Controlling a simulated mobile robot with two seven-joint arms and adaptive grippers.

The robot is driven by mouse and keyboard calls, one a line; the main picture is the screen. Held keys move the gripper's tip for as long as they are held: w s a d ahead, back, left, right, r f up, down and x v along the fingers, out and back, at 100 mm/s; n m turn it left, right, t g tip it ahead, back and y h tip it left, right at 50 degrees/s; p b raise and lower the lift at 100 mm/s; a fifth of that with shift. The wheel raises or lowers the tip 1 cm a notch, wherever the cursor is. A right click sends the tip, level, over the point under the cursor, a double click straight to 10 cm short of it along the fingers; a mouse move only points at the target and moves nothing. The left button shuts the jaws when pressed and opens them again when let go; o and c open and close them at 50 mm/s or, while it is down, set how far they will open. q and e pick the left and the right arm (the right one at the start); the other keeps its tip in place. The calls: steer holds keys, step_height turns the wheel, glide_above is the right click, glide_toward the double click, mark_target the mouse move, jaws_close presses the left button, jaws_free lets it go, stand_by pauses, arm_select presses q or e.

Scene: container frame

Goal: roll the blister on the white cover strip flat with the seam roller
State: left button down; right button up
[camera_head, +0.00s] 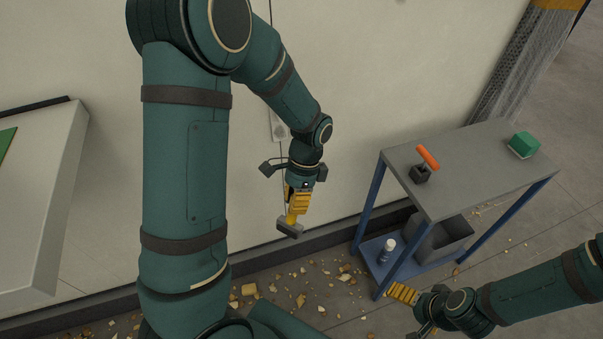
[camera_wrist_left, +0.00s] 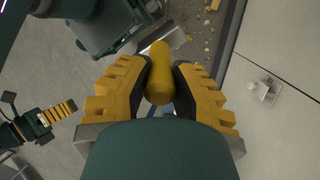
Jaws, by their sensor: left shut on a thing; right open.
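I cannot tell whether this tool is the seam roller. Another tool, with an orange handle (camera_head: 428,157), stands in a dark block on the table. My right gripper (camera_head: 402,293) is open and empty beside the table's lower shelf; it also shows in the left wrist view (camera_wrist_left: 58,112). I cannot make out the white cover strip or its blister.
The grey-topped table (camera_head: 470,165) has blue legs and carries a green block (camera_head: 523,144). Its lower shelf holds a grey bin (camera_head: 445,240) and a white-capped bottle (camera_head: 387,249). A white fixture (camera_head: 278,128) sits on the wall behind my left wrist. Debris (camera_head: 300,285) litters the floor.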

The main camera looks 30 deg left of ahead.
arm_select(q)
steer(key=w+a+m+t+y+b, duration=0.3)
steer(key=w+m+t+y, duration=0.3)
steer(key=m, duration=0.7)
steer(key=w+a+m+t+y+b, duration=0.3)
steer(key=w+a+m+t+y, duration=0.2)
steer(key=m+t, duration=0.4)
steer(key=w+m+y, duration=0.1)
steer(key=m+y, duration=0.1)
steer(key=m, duration=0.1)
steer(key=shift+w+r+m+t+y+b, duration=0.3)
steer(key=shift+w+r+m+t+y, duration=0.05)
steer(key=shift+r+m+t+y, duration=0.05)
steer(key=shift+p+x, duration=0.3)
steer(key=shift+x, duration=0.6)
steer(key=shift+f, duration=0.1)
